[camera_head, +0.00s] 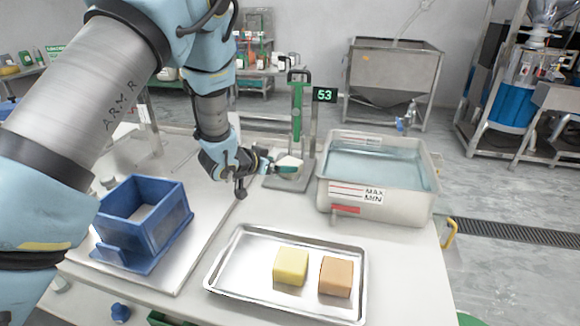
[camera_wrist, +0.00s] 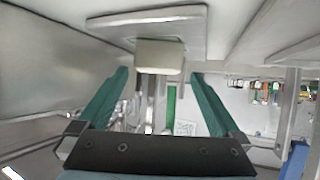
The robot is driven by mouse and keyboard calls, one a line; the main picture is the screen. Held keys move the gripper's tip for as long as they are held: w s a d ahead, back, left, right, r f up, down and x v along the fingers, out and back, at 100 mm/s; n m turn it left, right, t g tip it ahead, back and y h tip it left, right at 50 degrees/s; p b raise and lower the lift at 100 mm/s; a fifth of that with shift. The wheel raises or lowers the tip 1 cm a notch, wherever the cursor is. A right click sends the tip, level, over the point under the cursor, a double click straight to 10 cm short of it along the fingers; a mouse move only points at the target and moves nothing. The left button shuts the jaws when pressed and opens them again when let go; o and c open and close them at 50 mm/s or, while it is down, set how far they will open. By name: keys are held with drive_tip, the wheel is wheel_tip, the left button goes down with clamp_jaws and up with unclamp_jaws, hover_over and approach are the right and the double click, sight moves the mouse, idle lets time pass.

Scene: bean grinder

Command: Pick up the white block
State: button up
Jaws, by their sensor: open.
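The white block (camera_head: 289,161) sits on the grey base of the upright device with the green handle, partly hidden by a finger of my gripper. It also shows in the wrist view (camera_wrist: 160,56), with a plate behind it. My gripper (camera_head: 281,166) is at the block, coming from the left. In the wrist view its two green fingers (camera_wrist: 160,74) are spread, with the block between or just beyond their tips and a gap on each side. I cannot tell how deep the block lies between them.
The device's green handle (camera_head: 297,108) and display (camera_head: 325,95) rise close behind the block. A water tub (camera_head: 336,200) stands to the right. In front, a metal tray (camera_head: 235,271) holds a yellow block (camera_head: 291,266) and a brown block (camera_head: 336,277). A blue bin (camera_head: 160,240) stands left.

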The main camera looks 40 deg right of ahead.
sight(287, 163)
drive_tip(key=shift+p+x, duration=1.2)
drive_tip(key=shift+x, duration=1.6)
drive_tip(key=shift+s, duration=0.15)
drive_tip(key=c, duration=1.4)
drive_tip(key=shift+c, duration=0.6)
drive_tip(key=shift+r, duration=0.2)
